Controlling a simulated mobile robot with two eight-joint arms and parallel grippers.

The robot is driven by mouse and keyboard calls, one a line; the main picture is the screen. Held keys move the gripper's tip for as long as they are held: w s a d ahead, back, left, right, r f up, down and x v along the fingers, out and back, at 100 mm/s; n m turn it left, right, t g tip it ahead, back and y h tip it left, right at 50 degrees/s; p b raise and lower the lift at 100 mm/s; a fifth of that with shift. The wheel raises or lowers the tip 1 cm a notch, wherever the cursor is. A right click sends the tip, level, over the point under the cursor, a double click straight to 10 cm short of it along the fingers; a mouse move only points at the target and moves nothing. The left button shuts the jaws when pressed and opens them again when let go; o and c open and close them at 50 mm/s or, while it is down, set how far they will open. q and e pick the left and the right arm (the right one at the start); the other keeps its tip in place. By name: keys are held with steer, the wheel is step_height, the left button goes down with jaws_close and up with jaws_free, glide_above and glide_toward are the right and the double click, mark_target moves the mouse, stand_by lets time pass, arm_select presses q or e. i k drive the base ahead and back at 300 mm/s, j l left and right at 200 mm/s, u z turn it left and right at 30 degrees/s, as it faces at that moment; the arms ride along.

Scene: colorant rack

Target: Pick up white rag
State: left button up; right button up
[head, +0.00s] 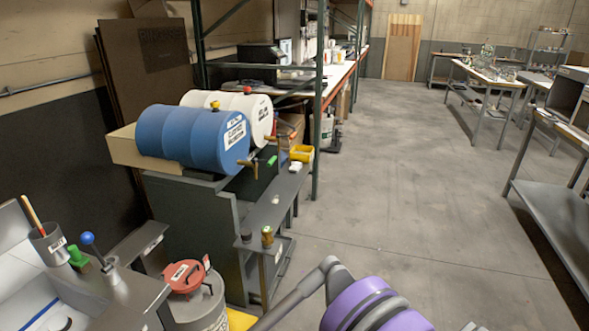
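A small white item (295,168), which may be the white rag, lies on the narrow grey shelf (268,208) in front of the drums. It is too small to tell for certain that it is cloth. Nothing touches it from my side. Neither of my grippers shows in the head view; only a purple and grey part, apparently of my arm, shows at the bottom edge.
A blue drum (180,137) and a white drum (262,115) lie on a dark green stand (187,222). A yellow container (302,153) sits behind the white item. A red-lidded bucket (197,298) stands lower left. The concrete floor (420,190) to the right is clear.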

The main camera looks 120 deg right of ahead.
mark_target(296, 167)
steer(key=z, duration=1.4)
steer(key=i, duration=0.05)
